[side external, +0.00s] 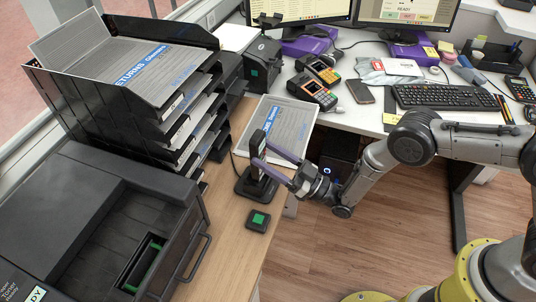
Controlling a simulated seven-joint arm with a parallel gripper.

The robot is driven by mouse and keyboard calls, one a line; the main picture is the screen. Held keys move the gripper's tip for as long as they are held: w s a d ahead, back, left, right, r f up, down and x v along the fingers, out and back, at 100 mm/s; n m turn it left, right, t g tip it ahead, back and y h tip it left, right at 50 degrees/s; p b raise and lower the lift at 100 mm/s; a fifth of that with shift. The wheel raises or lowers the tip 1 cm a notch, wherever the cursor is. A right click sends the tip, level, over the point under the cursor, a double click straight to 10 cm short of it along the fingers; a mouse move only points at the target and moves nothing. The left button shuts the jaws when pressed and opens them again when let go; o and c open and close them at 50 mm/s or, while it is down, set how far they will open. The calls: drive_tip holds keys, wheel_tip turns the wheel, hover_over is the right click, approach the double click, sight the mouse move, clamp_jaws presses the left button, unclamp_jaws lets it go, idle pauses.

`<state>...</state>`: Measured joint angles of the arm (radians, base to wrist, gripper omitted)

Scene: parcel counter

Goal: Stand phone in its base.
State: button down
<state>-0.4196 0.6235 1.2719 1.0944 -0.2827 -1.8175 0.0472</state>
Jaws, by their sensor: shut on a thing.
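The black phone (257,143) is upright on the wooden counter's side of the scene. Its lower end is at the black base (250,187), which sits on the counter near its right edge. I cannot tell if the phone is fully seated or just above the base. My gripper (259,152) reaches in from the right with its purple fingers on either side of the phone, shut on it. The fingers hide part of the phone's middle.
A small black box with a green top (259,220) sits just in front of the base. A paper tray stack (120,115) and a printer (95,220) stand to the left. A clipboard-like sheet (278,125) lies behind. Card terminals (312,90) are on the white desk.

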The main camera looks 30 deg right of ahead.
drive_tip(key=shift+f, duration=0.75)
idle(0.9)
drive_tip(key=shift+f, duration=0.35)
drive_tip(key=shift+f, duration=0.1)
unclamp_jaws()
drive_tip(key=shift+f, duration=0.1)
drive_tip(key=v, duration=1.2)
idle(0.5)
